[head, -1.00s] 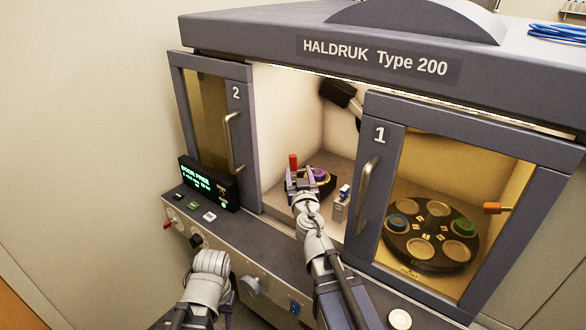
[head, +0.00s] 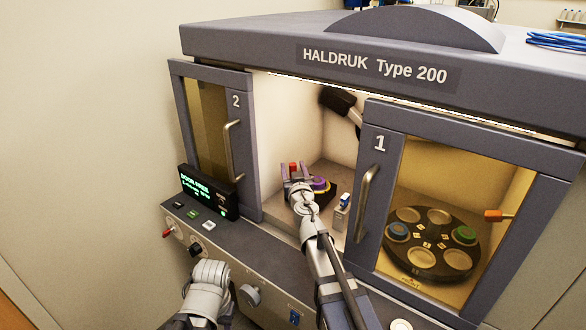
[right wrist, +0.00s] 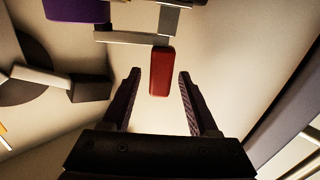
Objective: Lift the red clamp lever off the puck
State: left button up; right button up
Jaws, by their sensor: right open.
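The red clamp lever (head: 293,167) stands upright inside the cabinet's open middle bay. In the right wrist view the lever (right wrist: 161,72) shows as a red bar beside grey clamp parts.
Door 1 (head: 369,185) stands close to the right of my right arm, and door 2 (head: 238,150) is at left. A small grey block (head: 341,212) stands right of the gripper. A dark probe arm (head: 338,100) hangs above. A carousel (head: 430,243) sits behind door 1's glass.

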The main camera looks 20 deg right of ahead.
jog(key=shift+w, duration=0.15)
grip_shut()
dwell(0.4)
